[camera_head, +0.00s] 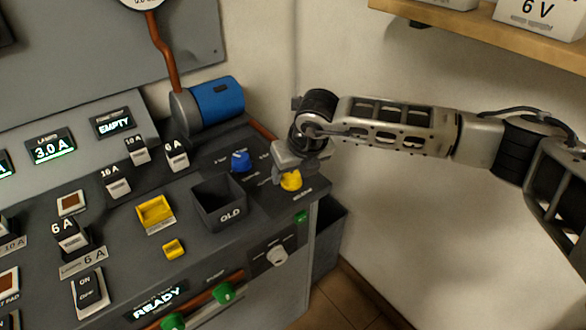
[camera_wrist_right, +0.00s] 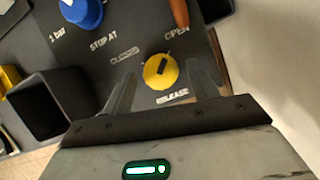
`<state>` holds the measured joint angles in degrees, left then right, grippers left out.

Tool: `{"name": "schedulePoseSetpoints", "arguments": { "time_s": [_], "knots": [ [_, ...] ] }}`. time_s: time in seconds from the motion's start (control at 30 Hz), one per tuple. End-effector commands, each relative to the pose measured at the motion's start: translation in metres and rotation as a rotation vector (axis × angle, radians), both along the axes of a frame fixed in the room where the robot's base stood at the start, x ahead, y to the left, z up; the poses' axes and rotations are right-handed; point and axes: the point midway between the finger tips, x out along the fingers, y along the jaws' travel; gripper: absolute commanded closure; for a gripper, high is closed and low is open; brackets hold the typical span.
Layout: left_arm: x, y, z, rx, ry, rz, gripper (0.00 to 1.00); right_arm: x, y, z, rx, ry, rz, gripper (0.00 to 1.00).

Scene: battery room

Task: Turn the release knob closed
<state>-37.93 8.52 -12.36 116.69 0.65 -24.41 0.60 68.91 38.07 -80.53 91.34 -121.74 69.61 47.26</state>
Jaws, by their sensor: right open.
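The yellow release knob (camera_head: 290,181) sits on the right end of the dark console, above its RELEASE label. In the right wrist view the knob (camera_wrist_right: 152,72) lies between CLOSED at its upper left and OPEN at its upper right. Its dark bar tilts up and to the right, towards OPEN. My right gripper (camera_head: 281,176) is over the knob; in the wrist view its open fingers (camera_wrist_right: 163,85) stand on either side of it, with gaps visible. Whether they reach down to the knob's height is unclear. My left gripper is out of view.
A blue knob (camera_head: 240,161) marked STOP AT is close to the left. The open OLD bin (camera_head: 207,207) stands beside the release knob. A blue cylinder (camera_head: 217,101) with a red-brown pipe is behind. The wall is to the right, with a wooden shelf (camera_head: 480,32) above.

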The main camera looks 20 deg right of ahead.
Motion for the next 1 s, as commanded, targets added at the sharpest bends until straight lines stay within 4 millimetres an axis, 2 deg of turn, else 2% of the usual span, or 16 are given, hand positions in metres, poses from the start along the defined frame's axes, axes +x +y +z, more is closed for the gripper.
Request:
{"name": "schedulePoseSetpoints", "arguments": {
  "time_s": [0.37,0.43,0.53,0.57,1.0],
  "knots": [
    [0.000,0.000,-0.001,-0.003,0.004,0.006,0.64,0.003,0.001,-0.007,0.000,-0.001,0.001,0.41],
    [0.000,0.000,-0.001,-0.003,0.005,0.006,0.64,0.003,0.000,-0.007,0.000,-0.001,0.001,0.55],
    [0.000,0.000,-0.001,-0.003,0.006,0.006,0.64,0.003,0.000,-0.007,0.000,0.000,0.001,0.83],
    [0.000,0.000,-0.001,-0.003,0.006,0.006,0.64,0.003,0.000,-0.007,0.000,0.000,0.001,0.86],
    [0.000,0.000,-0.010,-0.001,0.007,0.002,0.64,0.003,0.000,-0.009,0.000,-0.001,0.076,0.86]
  ]
}}
